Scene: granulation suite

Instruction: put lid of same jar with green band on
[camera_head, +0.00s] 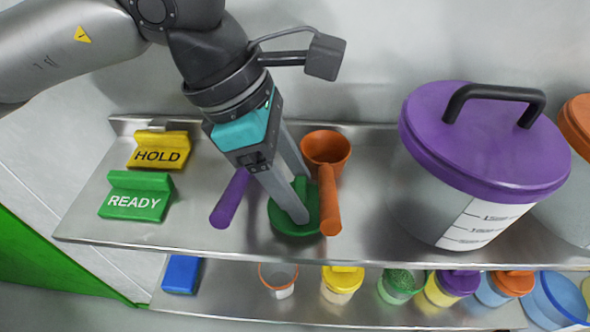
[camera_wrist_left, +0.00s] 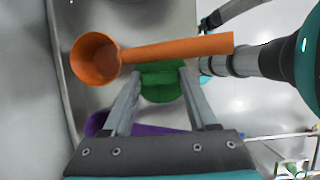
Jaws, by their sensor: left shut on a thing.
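A round green lid (camera_head: 285,224) is on the upper steel shelf, partly covered by my fingers and an orange handle. My left gripper (camera_head: 302,197) reaches down over it and is shut on it. The lid also shows between the fingertips in the left wrist view (camera_wrist_left: 160,88). An open jar with green contents (camera_head: 400,285) stands on the lower shelf, below and right of the lid. Its band is hard to make out. My right gripper does not show clearly in either view.
An orange scoop (camera_head: 326,150) lies close right of my fingers, its handle beside the lid. A purple handle (camera_head: 230,198) lies left. A large purple-lidded container (camera_head: 485,140) stands right. A yellow-lidded jar (camera_head: 342,283) and a purple-lidded jar (camera_head: 453,286) flank the green jar.

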